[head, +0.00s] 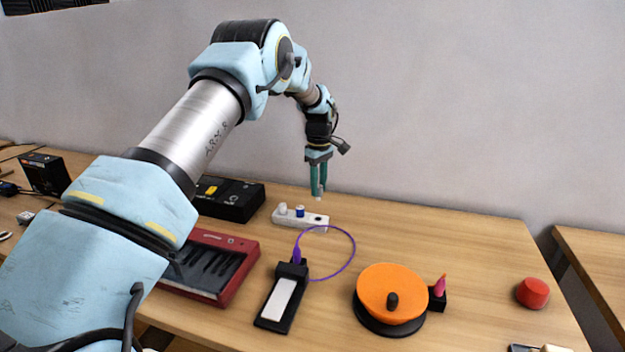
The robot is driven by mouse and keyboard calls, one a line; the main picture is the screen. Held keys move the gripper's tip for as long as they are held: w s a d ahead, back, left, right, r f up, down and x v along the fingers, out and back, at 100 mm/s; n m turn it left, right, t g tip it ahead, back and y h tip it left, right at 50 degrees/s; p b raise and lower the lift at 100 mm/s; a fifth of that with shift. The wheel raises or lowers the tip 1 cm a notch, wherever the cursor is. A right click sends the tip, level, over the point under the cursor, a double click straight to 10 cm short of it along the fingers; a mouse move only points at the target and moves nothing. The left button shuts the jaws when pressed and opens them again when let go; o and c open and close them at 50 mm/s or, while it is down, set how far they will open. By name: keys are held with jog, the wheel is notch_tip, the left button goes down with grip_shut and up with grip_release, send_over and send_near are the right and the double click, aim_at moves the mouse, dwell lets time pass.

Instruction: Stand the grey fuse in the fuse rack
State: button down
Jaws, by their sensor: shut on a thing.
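The fuse rack appears to be the low white block (288,222) on the table, towards the back. A whitish piece (282,208) and a blue piece (300,211) stand up in it, and a dark round spot shows near its right end. My gripper (318,192), with green fingers, points down over the right part of the rack. It is shut on a small pale piece (318,198), apparently the grey fuse, mostly hidden by the fingers. The fuse looks above the rack; the exact gap cannot be told.
A black box (232,198) stands left of the rack. In front are a red keyboard (217,292), a black device with a white pad (279,302) and purple cable (354,250), and an orange turntable (390,280). A red button (532,292) is at right. Table right of the rack is clear.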

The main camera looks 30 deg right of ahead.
aim_at(319, 195)
dwell(0.4)
jog(key=shift+f+b, duration=1.45)
jog(key=shift+f, duration=1.45)
jog(key=shift+f+b, duration=0.8)
jog(key=shift+f, duration=0.6)
jog(key=c, duration=0.5)
grip_release()
jog(key=shift+r, duration=0.1)
notch_tip(319, 195, up, 10)
jog(key=b, duration=0.3)
jog(key=shift+s+r, duration=0.1)
jog(key=shift+r, duration=0.15)
